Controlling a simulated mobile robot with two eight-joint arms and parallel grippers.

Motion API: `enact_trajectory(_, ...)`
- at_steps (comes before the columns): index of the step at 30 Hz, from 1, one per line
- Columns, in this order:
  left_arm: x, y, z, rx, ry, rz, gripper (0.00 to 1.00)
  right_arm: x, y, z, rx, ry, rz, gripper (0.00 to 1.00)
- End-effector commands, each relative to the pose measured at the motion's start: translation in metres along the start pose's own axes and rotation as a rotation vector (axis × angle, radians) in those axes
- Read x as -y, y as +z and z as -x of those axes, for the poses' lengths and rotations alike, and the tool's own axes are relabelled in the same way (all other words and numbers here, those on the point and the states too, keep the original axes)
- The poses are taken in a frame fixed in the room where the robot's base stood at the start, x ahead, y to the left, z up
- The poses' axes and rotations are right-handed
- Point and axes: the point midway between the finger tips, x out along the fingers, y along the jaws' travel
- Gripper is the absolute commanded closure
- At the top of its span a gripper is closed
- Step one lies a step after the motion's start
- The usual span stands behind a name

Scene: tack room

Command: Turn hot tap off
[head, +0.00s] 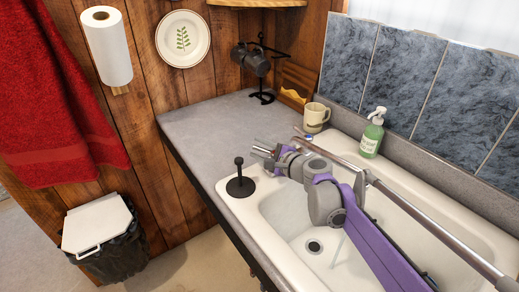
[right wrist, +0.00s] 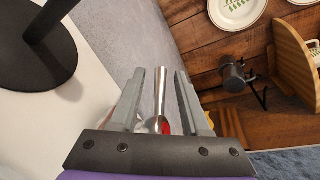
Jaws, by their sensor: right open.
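The hot tap handle, a metal lever with a red mark (right wrist: 161,98), shows in the right wrist view. My right gripper (right wrist: 160,85) is open, with a finger on each side of the lever; I cannot tell whether they touch it. In the head view my right gripper (head: 265,151) is over the back left corner of the white sink (head: 277,215), and my arm hides the tap. A small blue mark (head: 309,138) shows just beyond the gripper. A thin pale streak like running water (head: 338,248) shows in the basin. My left gripper is not in view.
A black stand with a round base (head: 240,184) is on the sink's left rim. A mug (head: 315,117) and a green soap bottle (head: 371,134) stand behind the sink. A long metallic bar (head: 430,225) crosses above the basin. The grey counter (head: 210,125) at left is mostly clear.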

Motion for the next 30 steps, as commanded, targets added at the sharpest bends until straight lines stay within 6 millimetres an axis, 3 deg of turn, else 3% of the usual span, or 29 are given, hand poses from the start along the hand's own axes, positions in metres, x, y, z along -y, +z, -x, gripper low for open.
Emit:
enact_trajectory(2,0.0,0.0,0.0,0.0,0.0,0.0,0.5,-0.0001,0.0001,0.0002,0.0,0.0,0.0,0.53)
enact_trajectory(10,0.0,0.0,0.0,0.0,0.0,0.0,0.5,-0.0001,0.0002,0.0004,0.0,0.0,0.0,1.0)
enact_trajectory(30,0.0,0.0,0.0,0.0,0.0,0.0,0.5,-0.0003,0.0001,0.0005,0.001,0.001,0.0,1.0)
